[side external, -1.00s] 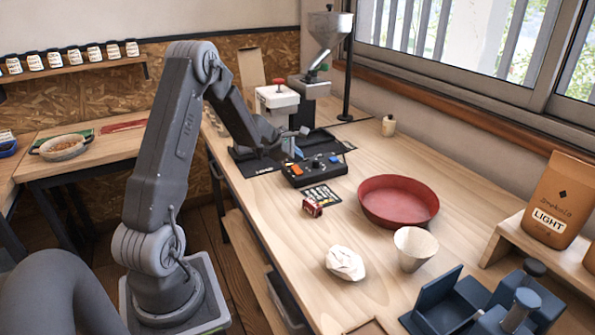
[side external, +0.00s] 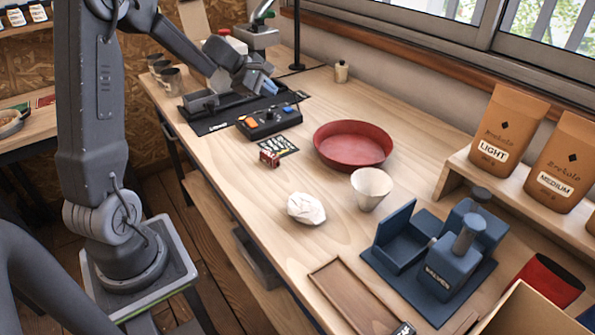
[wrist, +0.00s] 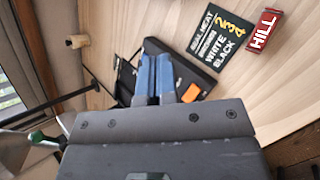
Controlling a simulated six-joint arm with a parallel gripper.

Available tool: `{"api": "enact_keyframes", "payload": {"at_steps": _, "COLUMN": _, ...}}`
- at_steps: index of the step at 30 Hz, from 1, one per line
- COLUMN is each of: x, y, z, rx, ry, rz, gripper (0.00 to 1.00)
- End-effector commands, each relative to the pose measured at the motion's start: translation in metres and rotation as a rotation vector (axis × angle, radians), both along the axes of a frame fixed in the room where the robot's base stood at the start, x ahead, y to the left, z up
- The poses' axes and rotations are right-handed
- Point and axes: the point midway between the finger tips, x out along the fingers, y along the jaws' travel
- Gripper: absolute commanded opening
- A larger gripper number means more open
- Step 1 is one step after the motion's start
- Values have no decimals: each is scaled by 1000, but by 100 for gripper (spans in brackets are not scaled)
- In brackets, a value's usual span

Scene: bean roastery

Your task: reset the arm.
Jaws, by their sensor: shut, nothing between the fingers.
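My gripper (side external: 268,88) hangs over the far part of the wooden bench, above the black control box (side external: 269,122) with orange and blue switches. Its two blue fingers are together with nothing between them. In the wrist view the fingers (wrist: 155,75) lie side by side and point towards the box, covering part of it. An orange switch (wrist: 190,92) shows just right of the fingertips. I cannot tell the exact height of the fingertips above the box.
A text card (side external: 278,146) and small red block (side external: 269,159) lie near the box. A red bowl (side external: 353,155), white cone (side external: 371,188), crumpled white lump (side external: 306,208) and blue fixture (side external: 450,262) stand nearer. Metal cups (side external: 172,82) and a thin black pole (side external: 297,35) stand by my arm.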

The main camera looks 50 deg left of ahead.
Motion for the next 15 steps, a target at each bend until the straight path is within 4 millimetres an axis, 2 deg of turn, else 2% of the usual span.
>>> {"api": "enact_keyframes", "payload": {"at_steps": 1, "x": -3, "y": -37, "z": 21, "rx": 75, "ry": -10, "rz": -131, "gripper": 0}}
{"api": "enact_keyframes", "payload": {"at_steps": 4, "x": -21, "y": -102, "z": 49, "rx": 232, "ry": -14, "rz": -393, "gripper": 0}}
{"api": "enact_keyframes", "payload": {"at_steps": 6, "x": -41, "y": -143, "z": 63, "rx": 343, "ry": -17, "rz": -572, "gripper": 0}}
{"api": "enact_keyframes", "payload": {"at_steps": 9, "x": -76, "y": -193, "z": 77, "rx": 511, "ry": -23, "rz": -815, "gripper": 0}}
{"api": "enact_keyframes", "payload": {"at_steps": 12, "x": -117, "y": -230, "z": 84, "rx": 685, "ry": -28, "rz": -1042, "gripper": 0}}
{"api": "enact_keyframes", "payload": {"at_steps": 15, "x": -159, "y": -254, "z": 85, "rx": 865, "ry": -30, "rz": -1250, "gripper": 0}}
